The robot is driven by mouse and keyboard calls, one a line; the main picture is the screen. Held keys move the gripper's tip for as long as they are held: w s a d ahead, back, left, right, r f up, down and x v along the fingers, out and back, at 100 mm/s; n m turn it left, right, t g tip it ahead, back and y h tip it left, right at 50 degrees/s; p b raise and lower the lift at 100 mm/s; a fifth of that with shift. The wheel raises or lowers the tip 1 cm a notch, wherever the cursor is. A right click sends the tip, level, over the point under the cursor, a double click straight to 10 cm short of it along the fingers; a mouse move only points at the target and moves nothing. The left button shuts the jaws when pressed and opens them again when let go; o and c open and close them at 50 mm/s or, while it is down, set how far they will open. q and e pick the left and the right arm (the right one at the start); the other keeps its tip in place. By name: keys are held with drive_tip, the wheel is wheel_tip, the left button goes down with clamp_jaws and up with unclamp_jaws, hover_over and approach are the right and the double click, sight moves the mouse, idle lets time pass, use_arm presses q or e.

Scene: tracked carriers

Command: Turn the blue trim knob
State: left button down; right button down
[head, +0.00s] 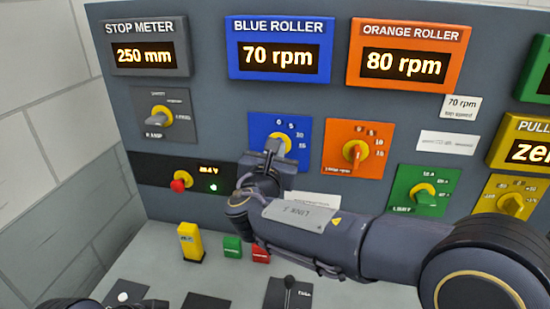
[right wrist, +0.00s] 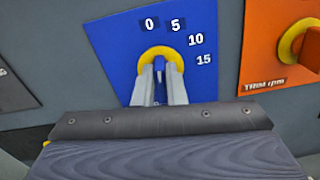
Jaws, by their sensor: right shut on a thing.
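The blue trim knob (head: 279,139) has a yellow collar and sits on a blue plate (head: 302,127) marked 0, 5, 10 and 15. The collar also shows in the right wrist view (right wrist: 160,53). My right gripper (head: 270,156) is shut on this knob, with one finger on each side, as the right wrist view shows (right wrist: 160,86). The fingers cover most of the knob, so I cannot tell where its pointer stands. The blue roller display (head: 280,50) above reads 70 rpm.
An orange plate (head: 376,132) with its own knob is close on the right. A green plate (head: 405,205) is lower right. A selector (head: 158,118) and a red knob (head: 178,186) are on the left. A label reads 70 rpm (head: 461,107).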

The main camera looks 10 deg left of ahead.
drive_tip(key=shift+d+f+m+b, duration=0.1)
drive_tip(key=shift+d+m+b, duration=0.05)
drive_tip(key=shift+m+b, duration=1.8)
drive_tip(key=shift+d+f+m+b, duration=0.15)
drive_tip(key=shift+m+b, duration=1.3)
drive_tip(key=shift+b, duration=1)
drive_tip(key=shift+d+f+m+b, duration=0.1)
drive_tip(key=shift+m+b, duration=1.6)
drive_tip(key=shift+b, duration=0.5)
drive_tip(key=c, duration=1.5)
unclamp_jaws()
drive_tip(key=s+b, duration=0.1)
drive_tip(key=s, duration=0.6)
drive_tip(key=shift+s, duration=0.4)
drive_tip(key=shift+d, duration=0.1)
